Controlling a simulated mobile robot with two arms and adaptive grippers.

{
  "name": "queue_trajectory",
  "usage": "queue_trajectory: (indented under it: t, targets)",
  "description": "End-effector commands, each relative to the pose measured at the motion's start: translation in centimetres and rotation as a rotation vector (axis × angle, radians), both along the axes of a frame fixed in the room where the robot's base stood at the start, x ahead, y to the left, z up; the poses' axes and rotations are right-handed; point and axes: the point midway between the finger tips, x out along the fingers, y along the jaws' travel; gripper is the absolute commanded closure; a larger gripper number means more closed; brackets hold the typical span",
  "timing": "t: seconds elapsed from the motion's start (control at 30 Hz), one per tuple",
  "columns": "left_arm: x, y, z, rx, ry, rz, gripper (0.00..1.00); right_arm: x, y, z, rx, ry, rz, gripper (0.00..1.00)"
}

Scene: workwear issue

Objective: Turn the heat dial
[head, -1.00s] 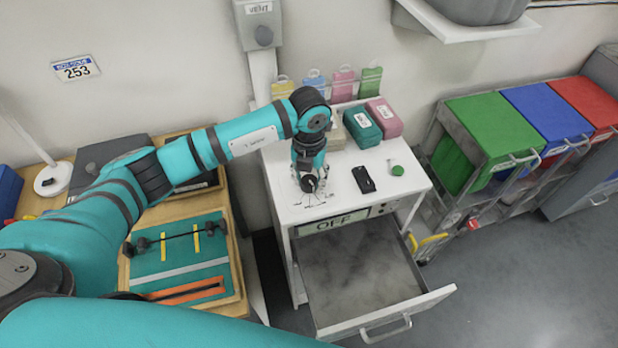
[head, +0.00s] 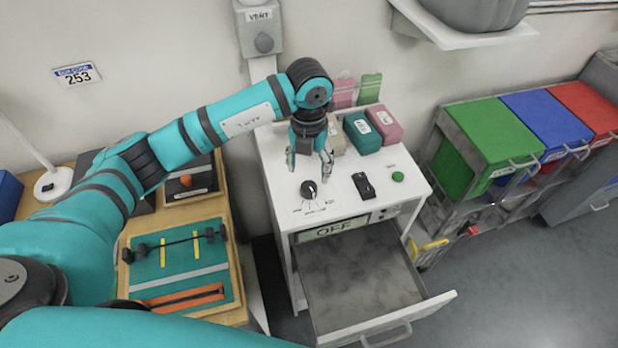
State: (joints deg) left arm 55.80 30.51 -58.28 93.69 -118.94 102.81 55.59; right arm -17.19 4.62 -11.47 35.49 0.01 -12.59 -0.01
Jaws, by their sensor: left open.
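The heat dial (head: 309,189) is a round black knob on the white cabinet top, with printed marks around its front side. A light line on the knob is too small to read surely. My left gripper (head: 309,168) is above and behind the dial, pointing down with its fingers spread, empty and apart from the knob. A display (head: 335,227) on the cabinet front reads OFF. A black switch (head: 363,186) and a green button (head: 398,176) are to the right of the dial. My right gripper is out of view.
An open grey drawer (head: 428,304) juts out below the cabinet top. Teal (head: 361,134) and pink (head: 384,124) boxes stand at the back. A wooden board with a teal mat (head: 180,263) lies left. Colored bins (head: 490,132) stand right.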

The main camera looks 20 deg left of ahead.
Motion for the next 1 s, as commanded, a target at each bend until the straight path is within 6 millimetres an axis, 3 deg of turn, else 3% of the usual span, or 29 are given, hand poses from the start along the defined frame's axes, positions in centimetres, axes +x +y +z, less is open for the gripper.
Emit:
queue_trajectory:
  t: [0.1, 0.3, 1.0]
  targets:
    - [0.1, 0.0, 2.5, 0.000, -0.004, 0.001, 0.39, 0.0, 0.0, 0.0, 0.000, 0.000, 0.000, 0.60]
    - [0.0, 0.0, 4.6, 0.001, -0.001, 0.001, 0.39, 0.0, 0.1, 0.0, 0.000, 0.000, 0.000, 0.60]
    - [0.0, 0.0, 5.0, 0.000, 0.001, 0.001, 0.39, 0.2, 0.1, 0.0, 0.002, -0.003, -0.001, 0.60]
